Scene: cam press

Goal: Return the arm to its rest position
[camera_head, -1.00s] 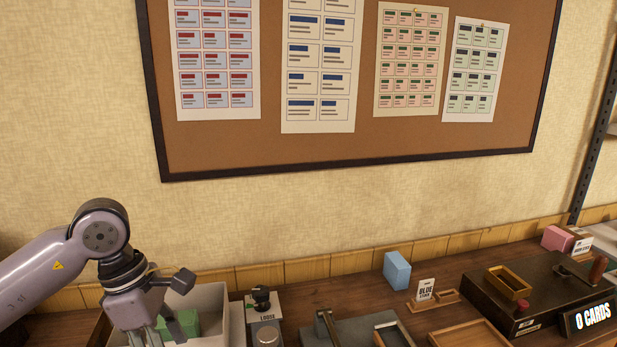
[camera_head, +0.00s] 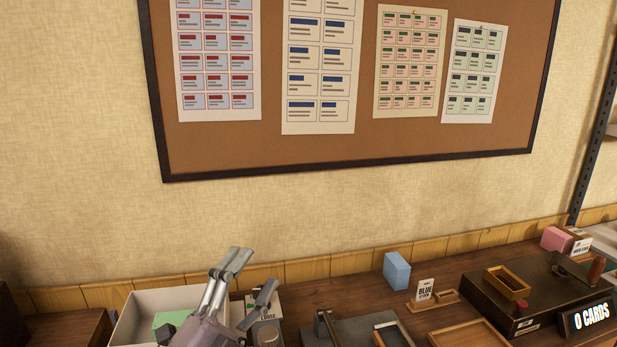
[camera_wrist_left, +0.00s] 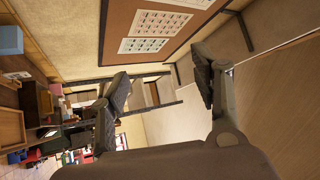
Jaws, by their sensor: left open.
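My left gripper (camera_head: 251,276) is at the bottom of the head view, left of centre. Its fingers point up and are spread apart with nothing between them. It is in front of the white bin (camera_head: 140,302) and the small device labelled LOOSE (camera_head: 268,334), covering part of both. A green block (camera_head: 170,320) lies in the bin, partly hidden. In the left wrist view the two fingers of the left gripper (camera_wrist_left: 160,82) stand wide apart and empty, with the room beyond them. My right gripper is not in view.
A blue block (camera_head: 397,271) and a BLUE sign (camera_head: 426,291) stand at the back of the bench. A dark press base (camera_head: 480,298) with a 0 CARDS display (camera_head: 592,317) is at right. A pink block (camera_head: 556,238) is behind it.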

